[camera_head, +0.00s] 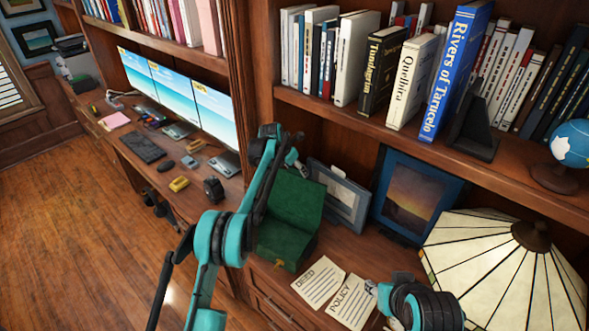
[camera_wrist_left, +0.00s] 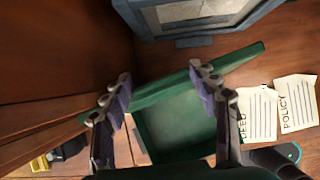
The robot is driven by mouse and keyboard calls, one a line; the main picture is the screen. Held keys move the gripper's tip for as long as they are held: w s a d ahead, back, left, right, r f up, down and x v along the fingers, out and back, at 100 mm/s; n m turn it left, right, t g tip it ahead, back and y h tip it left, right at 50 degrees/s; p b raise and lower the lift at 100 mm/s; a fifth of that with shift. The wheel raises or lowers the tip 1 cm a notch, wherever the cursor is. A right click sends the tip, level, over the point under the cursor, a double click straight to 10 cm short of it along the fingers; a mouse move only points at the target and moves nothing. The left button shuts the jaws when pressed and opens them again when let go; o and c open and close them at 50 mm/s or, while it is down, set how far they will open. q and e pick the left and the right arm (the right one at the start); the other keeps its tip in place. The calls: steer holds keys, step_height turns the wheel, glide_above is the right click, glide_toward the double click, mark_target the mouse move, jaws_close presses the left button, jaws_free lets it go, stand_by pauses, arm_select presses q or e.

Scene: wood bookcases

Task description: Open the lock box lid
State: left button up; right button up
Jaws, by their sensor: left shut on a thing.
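The green lock box (camera_head: 281,243) stands on the wooden counter, with its lid (camera_head: 297,197) raised and tilted back. In the left wrist view the lid (camera_wrist_left: 236,60) shows as a slanting green panel, and the open inside of the box (camera_wrist_left: 178,135) shows below it.
A deed paper (camera_head: 318,281) and a policy paper (camera_head: 350,303) lie right of the box. Picture frames (camera_head: 341,193) stand behind it. A stained-glass lamp (camera_head: 500,265) fills the right. A wooden upright (camera_head: 240,75) and a book shelf (camera_head: 390,125) stand close by.

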arm_select(q)
steer(key=o, duration=1.7)
steer(key=shift+d+f, duration=0.25)
steer(key=shift+d, duration=0.15)
steer(key=shift+w+d, duration=0.15)
steer(key=shift+a+r, duration=0.1)
steer(key=shift+a, duration=0.2)
steer(key=shift+s+a+r, duration=0.15)
steer(key=shift+s+r, duration=0.1)
steer(key=shift+r, duration=0.2)
steer(key=v, duration=1.1)
arm_select(e)
steer(key=shift+w+d+f, duration=0.1)
steer(key=shift+w, duration=0.05)
arm_select(q)
steer(key=shift+f, duration=0.1)
